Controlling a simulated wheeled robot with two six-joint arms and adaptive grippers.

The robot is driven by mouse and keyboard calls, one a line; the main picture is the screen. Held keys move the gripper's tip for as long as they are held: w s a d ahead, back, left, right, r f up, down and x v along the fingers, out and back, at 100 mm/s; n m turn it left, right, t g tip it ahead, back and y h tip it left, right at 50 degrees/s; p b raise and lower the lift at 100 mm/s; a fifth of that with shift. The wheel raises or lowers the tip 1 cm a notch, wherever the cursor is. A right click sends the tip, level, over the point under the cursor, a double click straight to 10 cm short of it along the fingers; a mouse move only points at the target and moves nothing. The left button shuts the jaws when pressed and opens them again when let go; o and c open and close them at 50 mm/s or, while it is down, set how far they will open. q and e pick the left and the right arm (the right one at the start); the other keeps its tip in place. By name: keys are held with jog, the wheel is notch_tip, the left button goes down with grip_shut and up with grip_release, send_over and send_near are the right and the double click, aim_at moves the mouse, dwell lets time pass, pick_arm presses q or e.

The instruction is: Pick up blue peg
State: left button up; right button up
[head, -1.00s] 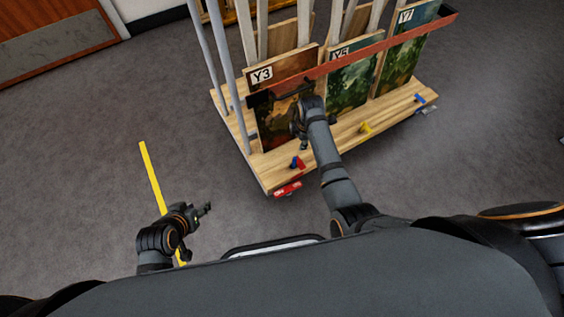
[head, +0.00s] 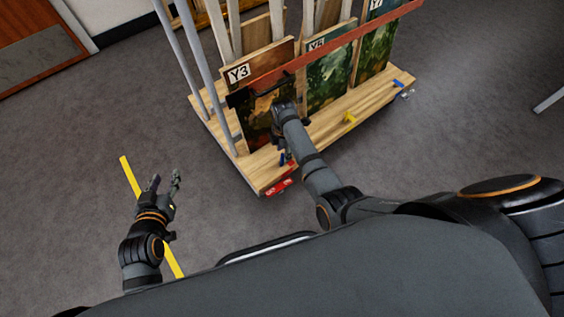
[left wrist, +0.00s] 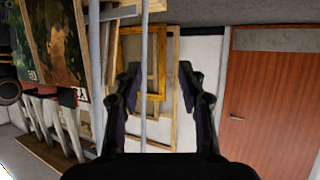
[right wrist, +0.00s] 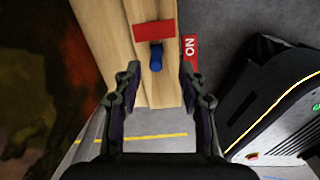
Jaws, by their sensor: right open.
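A short blue peg (right wrist: 156,57) lies on the wooden deck against a red block (right wrist: 154,30) in the right wrist view. It shows small at the near deck corner in the head view (head: 283,159), partly hidden by my right gripper. My right gripper (right wrist: 158,72) is open and points down at the deck, with the blue peg roughly between its fingertips in the picture; contact cannot be told. Another blue peg (head: 398,85) is at the far right end of the deck. My left gripper (head: 165,180) is open and empty over the floor, left of the cart.
The cart's wooden deck (head: 370,107) carries paintings labelled Y3 (head: 262,118) and Y5 (head: 328,80) behind a red-brown bar (head: 340,45). A yellow peg (head: 349,118) is farther along the deck. Grey poles (head: 205,75) rise at its left end. Floor to the left is clear.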

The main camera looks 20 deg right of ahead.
pick_arm(q)
jog(key=shift+w+r+t, duration=0.25)
jog(key=shift+w+r, duration=0.05)
jog(key=shift+r, duration=0.2)
jog(key=shift+w+r+t, duration=0.25)
jog(key=shift+r, duration=0.2)
pick_arm(e)
jog(key=shift+f, duration=0.2)
